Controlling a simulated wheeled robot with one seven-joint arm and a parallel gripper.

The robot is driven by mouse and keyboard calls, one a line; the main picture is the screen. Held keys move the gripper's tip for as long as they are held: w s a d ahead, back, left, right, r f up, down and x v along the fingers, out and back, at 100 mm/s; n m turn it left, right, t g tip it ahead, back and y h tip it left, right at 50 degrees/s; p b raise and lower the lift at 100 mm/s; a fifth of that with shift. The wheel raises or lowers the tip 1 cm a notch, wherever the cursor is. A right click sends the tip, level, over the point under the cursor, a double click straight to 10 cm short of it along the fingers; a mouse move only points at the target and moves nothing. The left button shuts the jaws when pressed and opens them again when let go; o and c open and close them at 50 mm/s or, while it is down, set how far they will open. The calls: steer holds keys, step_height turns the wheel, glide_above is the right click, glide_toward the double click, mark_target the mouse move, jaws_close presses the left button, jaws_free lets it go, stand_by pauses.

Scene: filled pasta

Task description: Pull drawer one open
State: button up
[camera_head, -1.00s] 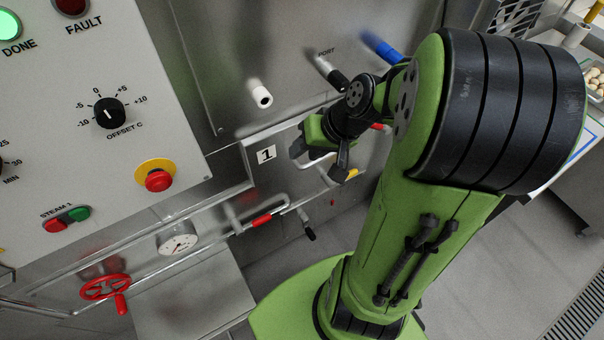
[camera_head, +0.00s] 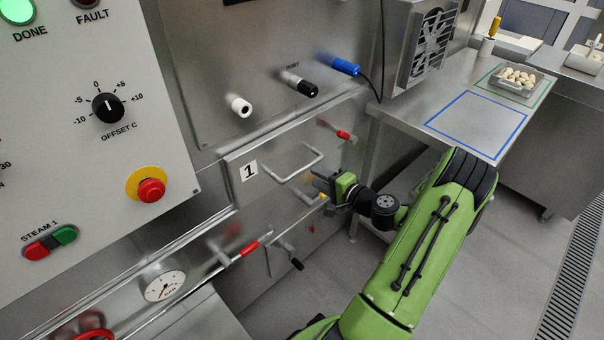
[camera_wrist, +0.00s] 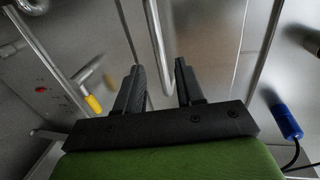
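Drawer one (camera_head: 236,178) is a steel front in the machine, marked with a "1" label (camera_head: 249,170); it looks shut. Its handle (camera_head: 293,169) is a steel bar on the front. My gripper (camera_head: 318,181) is just right of and below the handle in the head view. In the wrist view my gripper (camera_wrist: 158,85) is open, with two black fingers apart. The handle bar (camera_wrist: 156,40) runs down towards the gap between them. I cannot tell whether it lies between the fingers or beyond them; no grip shows.
A blue-tipped part (camera_head: 345,66) and black and white knobs stick out above the drawer. Red-gripped (camera_head: 250,248) and yellow-tipped (camera_wrist: 93,104) levers are close by. A control panel (camera_head: 75,150) is left. A table with a blue-outlined area (camera_head: 478,125) and a tray (camera_head: 520,85) is right.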

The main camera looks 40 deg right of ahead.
mark_target(305, 170)
steer(key=b+x, duration=0.1)
steer(key=x, duration=0.6)
steer(key=shift+w+d, duration=0.1)
steer(key=shift+w, duration=0.1)
steer(key=shift+c, duration=0.3)
jaws_close()
